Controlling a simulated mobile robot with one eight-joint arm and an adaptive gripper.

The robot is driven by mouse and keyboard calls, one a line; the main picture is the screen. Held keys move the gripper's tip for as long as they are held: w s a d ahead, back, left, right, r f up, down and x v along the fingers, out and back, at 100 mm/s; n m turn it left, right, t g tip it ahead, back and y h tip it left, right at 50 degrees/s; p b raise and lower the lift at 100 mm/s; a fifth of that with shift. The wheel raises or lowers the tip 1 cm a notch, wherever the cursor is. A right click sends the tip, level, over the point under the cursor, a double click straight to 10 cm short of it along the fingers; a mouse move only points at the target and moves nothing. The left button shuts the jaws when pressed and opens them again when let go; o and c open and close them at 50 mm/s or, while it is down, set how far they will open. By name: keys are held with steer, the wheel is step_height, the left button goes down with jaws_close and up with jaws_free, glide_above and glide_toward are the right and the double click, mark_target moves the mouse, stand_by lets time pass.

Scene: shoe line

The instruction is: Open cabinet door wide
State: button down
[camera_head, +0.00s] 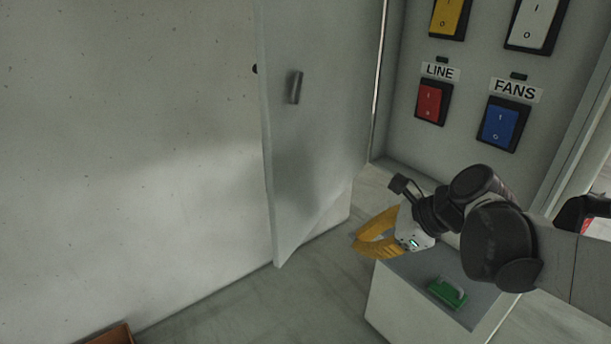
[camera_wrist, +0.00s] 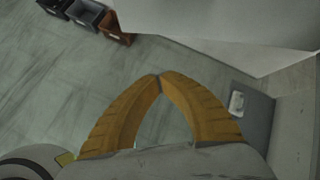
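The cabinet door (camera_head: 320,130) is a pale grey panel standing ajar at an angle, left of the switch panel (camera_head: 468,100). A short dark handle (camera_head: 296,87) is on its visible face, near its left edge. My gripper (camera_head: 358,246) has yellow fingers and is low, to the right of the door's bottom edge, apart from the handle. In the wrist view the fingertips (camera_wrist: 160,80) meet, with nothing between them. A pale panel, probably the door's lower part (camera_wrist: 235,30), shows at the top right there.
A large pale wall (camera_head: 120,150) fills the left. Several bins, one brown (camera_wrist: 118,27), stand at the wrist view's top left. Floor (camera_wrist: 60,90) beside them is clear.

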step_height(320, 180, up, 3)
steer(key=w+m+y+p, duration=0.1)
steer(key=w+m, duration=0.1)
glide_toward(303, 235)
steer(key=shift+m, duration=0.4)
steer(key=b+x, duration=0.1)
steer(key=x, duration=0.5)
steer(key=shift+s+d+f, duration=0.1)
steer(key=shift+s+f, duration=0.05)
steer(key=shift+w+a, duration=0.25)
steer(key=shift+a, duration=0.05)
steer(key=w+a+m+t+b, duration=0.1)
steer(key=w+a+b, duration=0.1)
steer(key=w+a, duration=0.9)
steer(key=shift+w+a+h, duration=0.15)
steer(key=shift+a+h, duration=0.25)
steer(key=shift+a, duration=0.55)
